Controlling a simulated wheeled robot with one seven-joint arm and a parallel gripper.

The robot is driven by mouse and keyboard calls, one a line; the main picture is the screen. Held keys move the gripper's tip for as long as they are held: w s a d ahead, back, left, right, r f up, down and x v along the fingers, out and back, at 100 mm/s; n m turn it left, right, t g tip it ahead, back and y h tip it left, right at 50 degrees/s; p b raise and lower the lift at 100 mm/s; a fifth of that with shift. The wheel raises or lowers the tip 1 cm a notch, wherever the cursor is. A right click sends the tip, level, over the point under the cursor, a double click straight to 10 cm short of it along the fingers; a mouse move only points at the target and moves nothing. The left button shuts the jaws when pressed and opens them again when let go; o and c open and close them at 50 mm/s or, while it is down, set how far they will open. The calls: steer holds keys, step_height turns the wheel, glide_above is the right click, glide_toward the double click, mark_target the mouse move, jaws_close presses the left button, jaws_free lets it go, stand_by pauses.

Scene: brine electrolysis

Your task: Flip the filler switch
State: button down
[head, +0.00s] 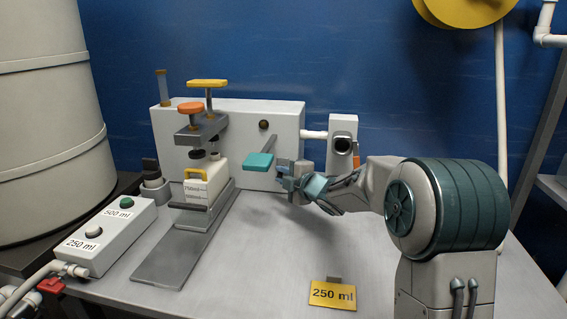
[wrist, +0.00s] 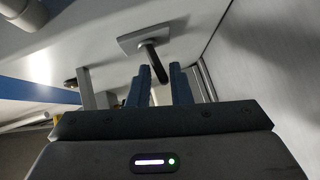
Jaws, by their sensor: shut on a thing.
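In the wrist view, a dark lever on a pale square plate (wrist: 130,40), apparently the filler switch (wrist: 154,62), sticks out from the white filler machine (wrist: 95,25). Its tip reaches between the two blue fingers of my gripper (wrist: 165,82), which are shut on it with a gap between them. In the head view, my gripper (head: 283,176) is at the right part of the front of the filler machine (head: 285,120), just right of a teal paddle (head: 258,162). My gripper hides the lever there.
A button box (head: 110,238) labelled 500 ml and 250 ml is at the left. A yellow 250 ml sign (head: 332,294) stands at the front. The table's middle is clear. A large grey tank (head: 50,120) stands far left.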

steer(key=m+g+p, duration=0.1)
steer(key=p, duration=0.7)
steer(key=r+m+g+p, duration=0.1)
steer(key=g+p, duration=0.1)
steer(key=p, duration=0.6)
steer(key=r+m+g+h+p, duration=0.1)
steer(key=p, duration=0.7)
steer(key=shift+w+d+r+g+p, duration=0.15)
steer(key=shift+d+r+g+p, duration=0.15)
steer(key=shift+p, duration=0.1)
steer(key=p, duration=0.3)
steer(key=shift+m+g, duration=0.3)
steer(key=shift+w+f+p, duration=0.1)
steer(key=shift+f+p, duration=0.05)
steer(key=shift+p, duration=0.95)
steer(key=c, duration=1.3)
jaws_free()
steer(key=shift+c, duration=0.2)
steer(key=shift+o, duration=0.2)
steer(key=shift+w, duration=0.15)
steer(key=shift+w+a+r, duration=0.1)
steer(key=shift+a+r, duration=0.15)
steer(key=shift+r, duration=0.2)
